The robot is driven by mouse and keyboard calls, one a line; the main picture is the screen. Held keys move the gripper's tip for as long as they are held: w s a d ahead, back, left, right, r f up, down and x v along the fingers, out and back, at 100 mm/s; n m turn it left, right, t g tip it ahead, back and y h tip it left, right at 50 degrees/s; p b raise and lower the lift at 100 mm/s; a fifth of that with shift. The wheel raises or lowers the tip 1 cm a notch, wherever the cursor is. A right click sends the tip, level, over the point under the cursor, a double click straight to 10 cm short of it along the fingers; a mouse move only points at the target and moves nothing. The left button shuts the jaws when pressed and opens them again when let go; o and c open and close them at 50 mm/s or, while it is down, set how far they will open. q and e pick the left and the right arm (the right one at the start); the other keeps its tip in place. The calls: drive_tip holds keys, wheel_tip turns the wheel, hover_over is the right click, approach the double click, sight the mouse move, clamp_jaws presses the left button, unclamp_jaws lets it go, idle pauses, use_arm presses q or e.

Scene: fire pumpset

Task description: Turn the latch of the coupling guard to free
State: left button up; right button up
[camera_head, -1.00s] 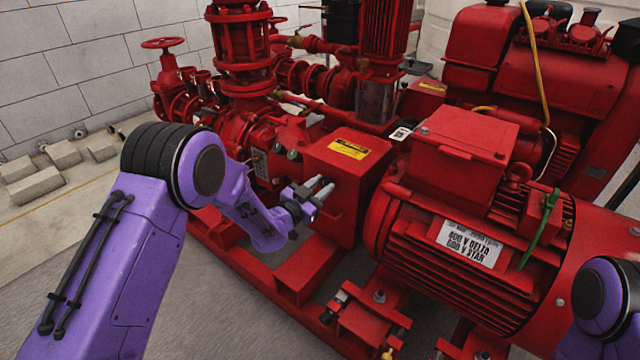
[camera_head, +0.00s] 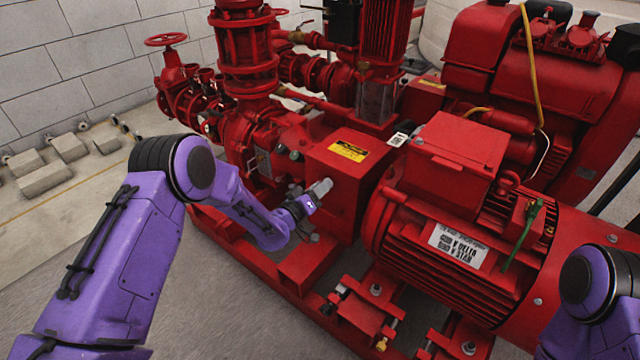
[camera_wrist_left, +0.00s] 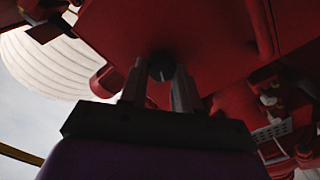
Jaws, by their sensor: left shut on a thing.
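The coupling guard (camera_head: 345,180) is a red box with a yellow warning label on top, between the pump and the motor. My left gripper (camera_head: 324,187) is at the guard's near side face, its fingertips against or very close to it. In the left wrist view the two fingers (camera_wrist_left: 161,85) are shut on a small dark round knob, the latch (camera_wrist_left: 161,68), on the red face. In the head view the latch is hidden by the gripper. My right arm's purple and black link shows at the right edge of the head view, but its gripper is out of view.
The red motor (camera_head: 470,220) with a white voltage plate stands right of the guard. The red pump and its pipes (camera_head: 245,60) stand behind left. A red base frame (camera_head: 300,275) runs below. Grey blocks (camera_head: 45,177) lie on the floor at far left.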

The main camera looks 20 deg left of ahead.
use_arm(q)
drive_tip(key=n+p, duration=0.1)
drive_tip(key=n, duration=0.4)
drive_tip(key=shift+f, duration=0.1)
idle(0.6)
drive_tip(key=o, duration=1.1)
drive_tip(key=shift+c, duration=0.2)
drive_tip(key=p+v, duration=0.3)
drive_tip(key=v, duration=0.7)
drive_tip(key=shift+s+n, duration=0.25)
drive_tip(key=shift+n, duration=0.05)
drive_tip(key=shift+a, duration=0.15)
